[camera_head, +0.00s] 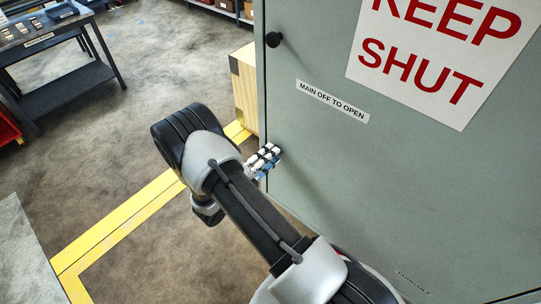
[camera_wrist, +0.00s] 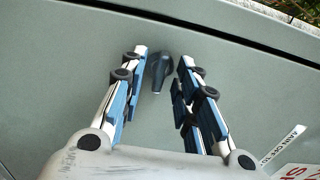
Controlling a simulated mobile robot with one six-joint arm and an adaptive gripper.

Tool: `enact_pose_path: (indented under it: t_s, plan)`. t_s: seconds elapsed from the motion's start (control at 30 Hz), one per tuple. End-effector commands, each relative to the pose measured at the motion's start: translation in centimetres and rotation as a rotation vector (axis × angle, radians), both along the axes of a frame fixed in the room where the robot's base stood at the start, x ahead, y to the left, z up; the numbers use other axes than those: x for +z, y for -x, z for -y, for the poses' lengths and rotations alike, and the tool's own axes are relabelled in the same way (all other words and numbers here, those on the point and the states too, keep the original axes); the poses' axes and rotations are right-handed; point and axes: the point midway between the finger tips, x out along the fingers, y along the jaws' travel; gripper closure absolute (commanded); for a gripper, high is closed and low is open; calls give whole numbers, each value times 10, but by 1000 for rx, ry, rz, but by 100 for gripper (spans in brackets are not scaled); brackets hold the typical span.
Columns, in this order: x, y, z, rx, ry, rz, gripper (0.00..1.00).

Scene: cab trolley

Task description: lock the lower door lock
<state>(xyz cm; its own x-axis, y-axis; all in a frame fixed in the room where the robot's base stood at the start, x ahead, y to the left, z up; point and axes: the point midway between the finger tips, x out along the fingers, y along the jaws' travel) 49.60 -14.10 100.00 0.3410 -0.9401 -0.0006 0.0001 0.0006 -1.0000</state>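The grey-green cabinet door (camera_head: 310,150) fills the right of the head view. The lower door lock is a small dark handle (camera_wrist: 160,70) on the door in the wrist view. Its narrow end points down the picture. My gripper (camera_wrist: 163,57) is open, with one finger on each side of this handle and visible gaps between. In the head view my gripper (camera_head: 267,157) is at the door's left edge and hides the lower lock. The upper lock, a black knob (camera_head: 274,40), is near the top of that edge.
A "MAIN OFF TO OPEN" label (camera_head: 332,101) and a "KEEP SHUT" sign (camera_head: 440,55) are on the door. A light wooden crate (camera_head: 244,88) stands just behind the cabinet's left edge. A dark workbench (camera_head: 62,70) is at far left. Open floor with yellow lines (camera_head: 130,212) lies between.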

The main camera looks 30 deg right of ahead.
Motion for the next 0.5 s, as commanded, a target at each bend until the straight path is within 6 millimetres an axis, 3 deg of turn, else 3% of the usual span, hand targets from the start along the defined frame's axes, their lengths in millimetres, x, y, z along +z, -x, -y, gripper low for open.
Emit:
enact_pose_path:
  t_s: [0.37, 0.5]
  plan:
    - [0, -3, 8, 1, 0, 0, 71]
    - [0, -3, 8, 1, 0, 0, 78]
